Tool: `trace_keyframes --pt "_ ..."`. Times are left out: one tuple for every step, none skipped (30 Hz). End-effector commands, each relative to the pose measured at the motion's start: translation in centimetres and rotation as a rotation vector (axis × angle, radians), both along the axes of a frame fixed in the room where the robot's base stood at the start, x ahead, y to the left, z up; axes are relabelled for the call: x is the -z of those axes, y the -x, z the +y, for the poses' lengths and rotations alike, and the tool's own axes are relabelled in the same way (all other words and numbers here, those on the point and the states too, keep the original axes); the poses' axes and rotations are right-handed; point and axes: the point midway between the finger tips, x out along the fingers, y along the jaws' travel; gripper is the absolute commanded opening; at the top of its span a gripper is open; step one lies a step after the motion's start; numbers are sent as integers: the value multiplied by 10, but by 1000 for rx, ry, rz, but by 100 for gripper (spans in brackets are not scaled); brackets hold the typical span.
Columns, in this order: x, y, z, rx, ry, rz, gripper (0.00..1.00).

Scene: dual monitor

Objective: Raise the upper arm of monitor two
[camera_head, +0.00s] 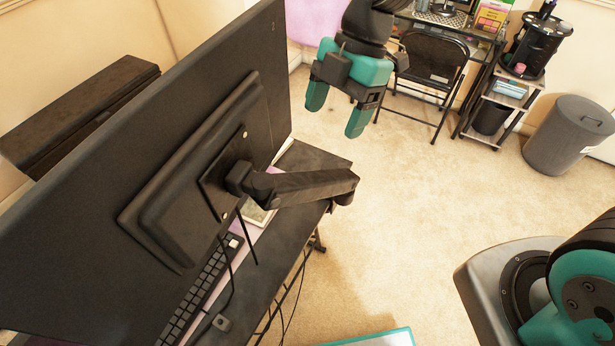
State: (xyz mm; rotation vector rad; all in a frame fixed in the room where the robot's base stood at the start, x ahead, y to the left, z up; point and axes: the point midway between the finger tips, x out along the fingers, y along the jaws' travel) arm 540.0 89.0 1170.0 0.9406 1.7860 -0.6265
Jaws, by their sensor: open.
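A large black monitor (100,180) fills the left of the view, seen from behind. A mount plate on its back joins a black monitor arm (305,187), which reaches right and ends in a joint over the desk's right edge. I cannot tell from this view which monitor number it is. My gripper (334,115) hangs at the upper middle, with two teal fingers pointing down. It is open and empty, above and beyond the monitor arm, apart from it.
A dark desk (285,235) holds a keyboard (200,290) and cables. A folding chair (432,65), a small shelf cart (497,100) and a grey bin (568,135) stand at the back right. The carpet between is clear. My own base and arm parts show at the lower right.

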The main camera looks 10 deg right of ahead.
Motion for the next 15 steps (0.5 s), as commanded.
trace_keyframes --pt "9 4 4 -3 3 7 74" --pt "15 5 6 -2 2 8 74" --pt "23 8 9 -3 2 9 74" --pt "30 10 11 -3 4 9 74" --pt "36 11 13 -3 4 9 74" --pt "44 13 16 -3 3 8 74" --pt "51 14 18 -3 3 8 74" --pt "57 16 20 -2 3 9 74" --pt "66 18 23 -2 3 9 74" --pt "72 20 25 -2 3 9 74" --pt "79 21 27 -2 5 9 74" --pt "87 23 30 -2 5 7 74" --pt "92 24 32 -2 4 7 74" --pt "98 25 34 -2 4 7 74" --pt "105 27 36 -2 3 6 74"
